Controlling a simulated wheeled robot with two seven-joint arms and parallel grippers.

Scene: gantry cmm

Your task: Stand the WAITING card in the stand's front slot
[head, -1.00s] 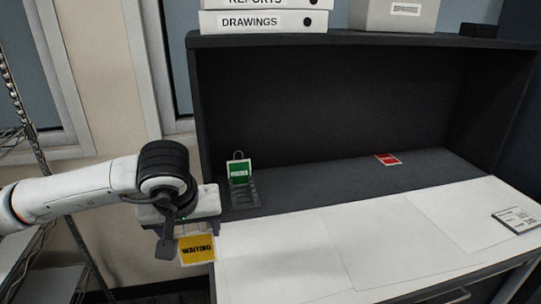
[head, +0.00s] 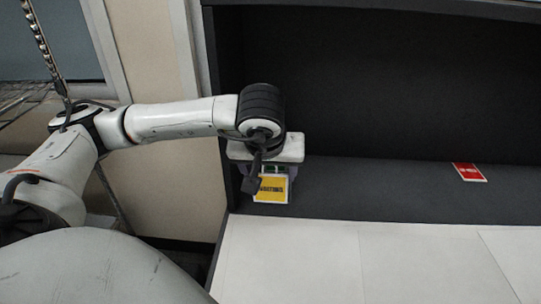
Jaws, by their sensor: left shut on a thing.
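The yellow WAITING card (head: 271,190) hangs below my left gripper (head: 272,172), which is shut on its top edge. The card faces me, roughly upright, at the left end of the dark shelf. The stand is mostly hidden behind the gripper and card. A small bit of the green card (head: 270,169) shows between the gripper and the yellow card. I cannot tell whether the WAITING card touches the stand or is in its front slot. My right gripper is not in view.
A red card (head: 469,172) lies on the dark shelf (head: 380,190) to the right. White sheets (head: 290,255) cover the worktop in front. The cabinet's left side panel (head: 225,120) stands close to my left gripper. The shelf between the gripper and red card is clear.

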